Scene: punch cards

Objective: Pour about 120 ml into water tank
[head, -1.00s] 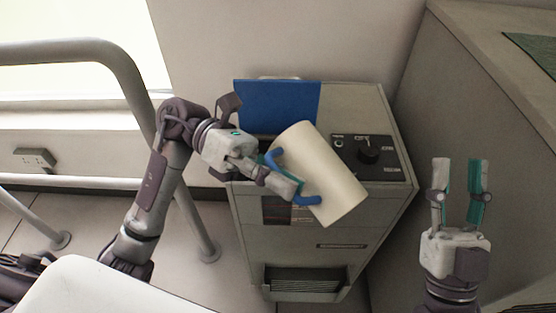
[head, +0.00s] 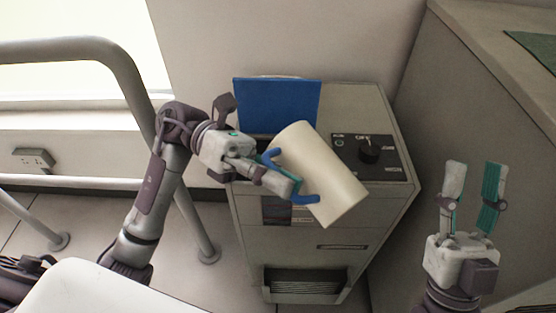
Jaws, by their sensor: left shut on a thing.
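A cream cylindrical jug (head: 322,180) with a blue handle (head: 300,197) is tilted above the front part of a grey machine (head: 300,235). My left gripper (head: 285,182) is shut on the jug's blue handle. The jug's opening and any water in it cannot be made out. A blue panel (head: 277,106) stands upright on the machine's top, behind the jug; it may be the raised lid of the water tank, but the tank opening is hidden. My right gripper (head: 474,190) is open and empty at the right, in front of the counter's side.
A black control panel with a knob (head: 368,153) is right of the jug on the machine's top. A grey counter (head: 480,60) stands to the right.

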